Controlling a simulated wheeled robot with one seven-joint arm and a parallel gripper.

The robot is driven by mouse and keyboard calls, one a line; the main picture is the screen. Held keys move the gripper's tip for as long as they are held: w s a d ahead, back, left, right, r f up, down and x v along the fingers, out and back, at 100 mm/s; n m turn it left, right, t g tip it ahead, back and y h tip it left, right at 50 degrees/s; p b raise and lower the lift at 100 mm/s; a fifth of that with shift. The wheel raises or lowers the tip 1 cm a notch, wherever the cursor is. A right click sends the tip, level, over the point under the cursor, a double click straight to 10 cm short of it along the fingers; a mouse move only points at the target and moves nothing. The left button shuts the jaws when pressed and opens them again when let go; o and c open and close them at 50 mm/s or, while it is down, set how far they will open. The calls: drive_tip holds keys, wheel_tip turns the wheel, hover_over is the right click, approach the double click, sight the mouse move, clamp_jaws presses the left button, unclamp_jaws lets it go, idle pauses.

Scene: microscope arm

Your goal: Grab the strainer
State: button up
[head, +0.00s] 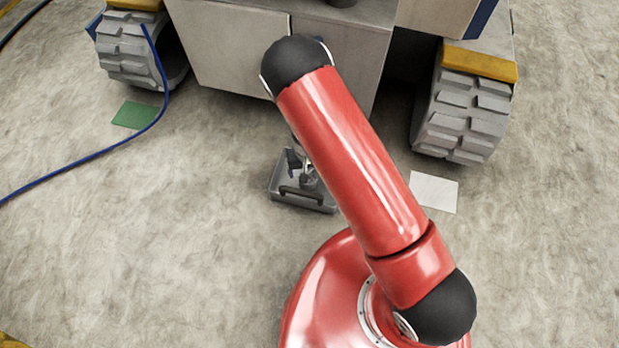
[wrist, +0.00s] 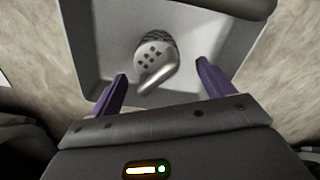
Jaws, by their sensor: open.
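In the wrist view a grey strainer (wrist: 152,57), with a dark mesh-like top and several dark holes in its face, lies in a grey tray (wrist: 82,50). My gripper (wrist: 162,80) is open, with its two purple-dark fingers apart. The strainer's lower rounded end shows between the fingertips, and I see no contact with either finger. In the head view the tray (head: 313,205) is on the floor, and my gripper (head: 297,165) is above it, partly hidden by my red arm. I cannot make out the strainer there.
A large grey machine (head: 235,50) with treaded wheels (head: 460,118) stands behind the tray. A white sheet (head: 434,191) lies to the right, a green sheet (head: 136,115) to the left. A blue cable (head: 90,157) runs across the left floor. The tray has a dark handle.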

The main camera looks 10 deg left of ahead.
sight(311, 185)
drive_tip(key=f, duration=0.3)
drive_tip(key=f+b, duration=0.1)
drive_tip(key=shift+s+d+f, duration=0.2)
drive_tip(key=shift+s+f, duration=0.05)
drive_tip(key=shift+f, duration=0.1)
drive_tip(key=c, duration=1.1)
drive_tip(key=shift+r, duration=0.1)
